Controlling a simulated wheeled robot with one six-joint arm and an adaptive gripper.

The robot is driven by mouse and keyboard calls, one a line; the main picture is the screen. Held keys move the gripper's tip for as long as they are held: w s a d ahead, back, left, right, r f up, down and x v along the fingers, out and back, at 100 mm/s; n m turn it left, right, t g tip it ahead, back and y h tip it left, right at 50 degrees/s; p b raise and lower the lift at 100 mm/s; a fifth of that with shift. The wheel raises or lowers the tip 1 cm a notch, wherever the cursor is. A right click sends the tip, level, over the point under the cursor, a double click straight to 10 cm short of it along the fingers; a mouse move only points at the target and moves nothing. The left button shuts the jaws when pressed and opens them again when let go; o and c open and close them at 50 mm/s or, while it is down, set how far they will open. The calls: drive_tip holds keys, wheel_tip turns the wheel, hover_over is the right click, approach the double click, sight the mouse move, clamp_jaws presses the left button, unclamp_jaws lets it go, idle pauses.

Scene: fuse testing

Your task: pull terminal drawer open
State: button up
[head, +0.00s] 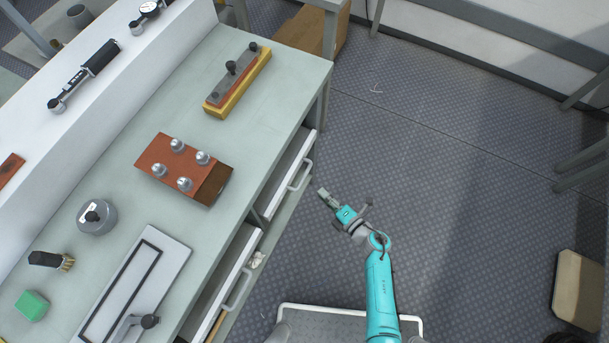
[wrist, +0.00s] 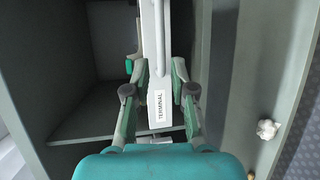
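The terminal drawer (wrist: 157,30) shows in the wrist view as a narrow white front with a label reading TERMINAL (wrist: 159,108). In the head view it appears to be the far drawer (head: 285,172) under the bench, with a pale bar handle (head: 301,176). My gripper (head: 322,194) is just right of and below that handle in the picture, seemingly apart from it. In the wrist view my gripper (wrist: 160,68) has its fingers spread on either side of the white front, with nothing visibly clamped. Whether a finger touches the handle cannot be told.
A nearer drawer (head: 225,280) with its own handle is below in the head view. A small white lump (head: 257,260) lies on a lower ledge between. The bench top (head: 125,215) holds blocks and tools.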

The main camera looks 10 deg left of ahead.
sight(304, 175)
drive_tip(key=x, duration=1.1)
drive_tip(key=shift+f, duration=0.1)
clamp_jaws()
